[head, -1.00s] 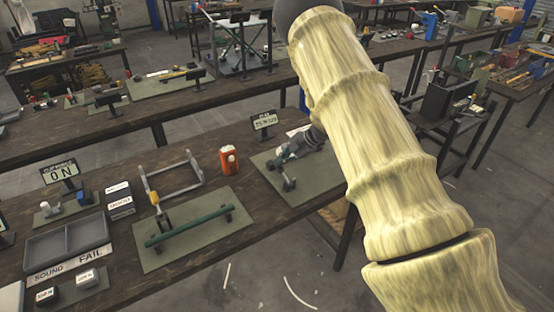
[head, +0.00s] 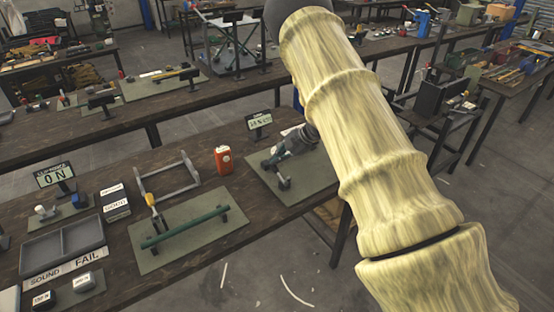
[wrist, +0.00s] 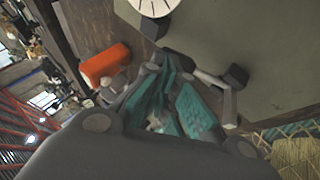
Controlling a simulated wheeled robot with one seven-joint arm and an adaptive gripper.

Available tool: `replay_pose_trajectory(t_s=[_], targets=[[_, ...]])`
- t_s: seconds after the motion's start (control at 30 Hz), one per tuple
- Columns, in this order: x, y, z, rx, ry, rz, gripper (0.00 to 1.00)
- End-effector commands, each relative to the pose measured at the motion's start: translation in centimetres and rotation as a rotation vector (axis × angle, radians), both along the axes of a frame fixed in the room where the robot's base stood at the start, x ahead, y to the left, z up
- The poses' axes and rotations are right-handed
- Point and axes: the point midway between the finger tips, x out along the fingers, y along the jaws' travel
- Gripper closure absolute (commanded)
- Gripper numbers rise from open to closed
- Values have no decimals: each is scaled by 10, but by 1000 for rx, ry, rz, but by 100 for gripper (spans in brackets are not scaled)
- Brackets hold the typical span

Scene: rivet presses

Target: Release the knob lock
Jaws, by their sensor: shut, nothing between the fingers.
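My gripper (head: 270,164) hangs over the green mat (head: 301,187) at the right end of the near bench. In the wrist view its dark fingers with teal pads (wrist: 172,105) are together, with nothing seen held. A small dark fixture (head: 284,182) stands on that mat close to the fingertips; I cannot tell whether they touch. In the wrist view a white dial with tick marks (wrist: 154,6) shows at the top edge, and dark blocks (wrist: 237,75) lie near the fingers. I cannot make out which part is the knob lock.
A small display sign (head: 259,121) stands behind the mat. Further left are a grey frame (head: 168,180), a green bar (head: 185,227) and a grey tray (head: 62,245).

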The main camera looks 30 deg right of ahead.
Motion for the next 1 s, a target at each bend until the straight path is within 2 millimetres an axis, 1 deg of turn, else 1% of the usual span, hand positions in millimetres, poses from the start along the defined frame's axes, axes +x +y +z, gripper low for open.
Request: replay_pose_trajectory(t_s=[0.03, 0.23, 0.3, 0.47, 0.8, 0.9, 1.0], targets=[[-1, -3, 10, 0, -1, 1, 100], [-3, -11, 28, 0, -1, 2, 100], [-4, -15, 29, -1, -2, 2, 100], [-9, -25, 46, -1, -4, 4, 100], [-22, -51, 90, 0, -1, 3, 100], [-24, -55, 99, 0, -3, 3, 100], [-26, -58, 105, 0, -2, 4, 100]])
